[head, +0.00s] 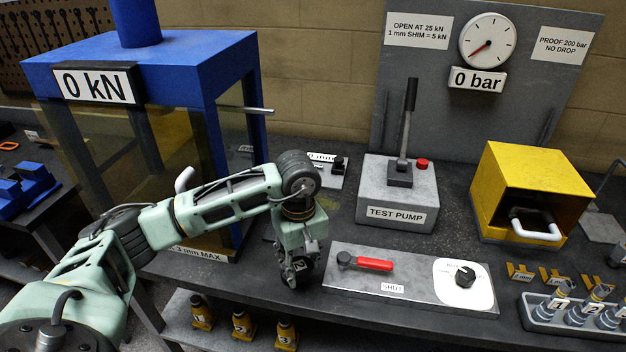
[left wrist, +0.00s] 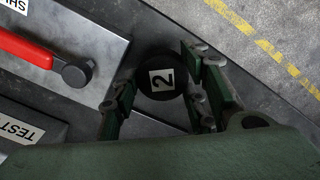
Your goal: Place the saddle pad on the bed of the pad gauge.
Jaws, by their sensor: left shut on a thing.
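My left gripper (head: 296,272) is shut on a dark round saddle pad (left wrist: 162,79) marked with a white "2" label. In the left wrist view the pad sits between the fingers of the left gripper (left wrist: 160,100). In the head view the fingers hide much of the pad, and it is over the bench left of the valve panel. The likely pad gauge (head: 336,180), a small grey plate with a "0 mm" sign, stands behind my left wrist, partly hidden by the arm. Its bed is not clear to see. My right gripper is not in view.
A blue press (head: 222,150) stands at the left. The grey test pump (head: 397,190) and yellow box (head: 535,185) stand behind the valve panel (head: 415,305) with its red lever (head: 375,264). A tray (head: 570,322) of numbered parts is at the right. Several yellow-based pieces (head: 241,326) are on the lower shelf.

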